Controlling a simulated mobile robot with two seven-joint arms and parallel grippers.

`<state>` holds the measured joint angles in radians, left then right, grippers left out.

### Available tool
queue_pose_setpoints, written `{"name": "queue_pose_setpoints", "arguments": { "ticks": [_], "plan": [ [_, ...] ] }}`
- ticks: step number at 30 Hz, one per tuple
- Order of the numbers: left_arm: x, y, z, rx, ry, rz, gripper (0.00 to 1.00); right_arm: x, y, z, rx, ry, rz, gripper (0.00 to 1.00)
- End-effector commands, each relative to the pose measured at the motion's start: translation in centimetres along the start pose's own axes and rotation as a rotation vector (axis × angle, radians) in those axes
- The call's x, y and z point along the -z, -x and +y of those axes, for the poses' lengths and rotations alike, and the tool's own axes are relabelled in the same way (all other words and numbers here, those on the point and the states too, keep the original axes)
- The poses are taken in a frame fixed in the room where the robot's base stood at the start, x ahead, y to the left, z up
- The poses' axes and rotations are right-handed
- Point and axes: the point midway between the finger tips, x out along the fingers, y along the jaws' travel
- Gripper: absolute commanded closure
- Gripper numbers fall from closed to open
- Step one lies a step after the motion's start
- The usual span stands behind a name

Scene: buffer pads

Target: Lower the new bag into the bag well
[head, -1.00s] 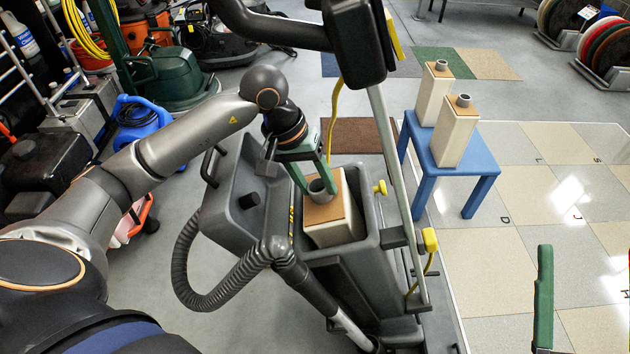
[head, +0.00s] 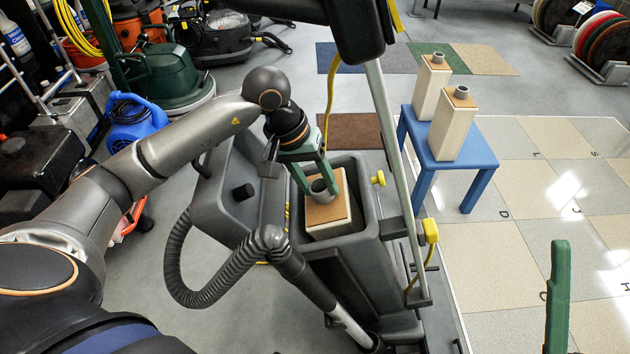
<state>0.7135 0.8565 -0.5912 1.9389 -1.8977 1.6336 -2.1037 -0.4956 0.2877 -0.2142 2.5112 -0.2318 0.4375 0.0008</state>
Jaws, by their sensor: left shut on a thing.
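The new bag (head: 331,228) is a cream block with a tan top and a grey collar. It sits partly down inside the dark grey bag well (head: 372,240) of the upright vacuum, its top near rim level. My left gripper (head: 321,184) has its green fingers shut on the grey collar from above. How deep the bag's bottom reaches is hidden by the well walls. My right gripper (head: 557,296) shows only as a green finger at the lower right, away from the vacuum; its opening cannot be told.
Two similar bags (head: 455,125) (head: 429,88) stand on a blue stool (head: 480,160) to the right. A metal handle tube (head: 388,150) rises beside the well. A ribbed hose (head: 180,270) and a yellow knob (head: 378,179) are close by. Tiled floor at right is clear.

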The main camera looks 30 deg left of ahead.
Motion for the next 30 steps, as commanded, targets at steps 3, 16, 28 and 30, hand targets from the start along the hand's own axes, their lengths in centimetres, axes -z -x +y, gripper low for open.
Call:
{"name": "queue_pose_setpoints", "arguments": {
  "ticks": [3,16,28,30],
  "plan": [
    [0.03,-0.39,0.0,-0.001,0.0,0.001,1.0,-0.36,0.28,-0.22,0.0,-0.007,-0.005,0.13],
    [0.03,-0.44,0.04,-0.001,0.0,0.001,0.41,-0.39,0.31,-0.27,0.0,-0.012,-0.006,0.13],
    [0.02,-0.46,0.03,0.0,0.0,0.0,0.13,-0.43,0.38,-0.32,0.0,-0.014,-0.009,0.13],
    [0.0,-0.46,0.01,0.0,0.0,0.0,0.13,-0.43,0.38,-0.32,0.0,-0.014,-0.009,0.13]
  ]
}}
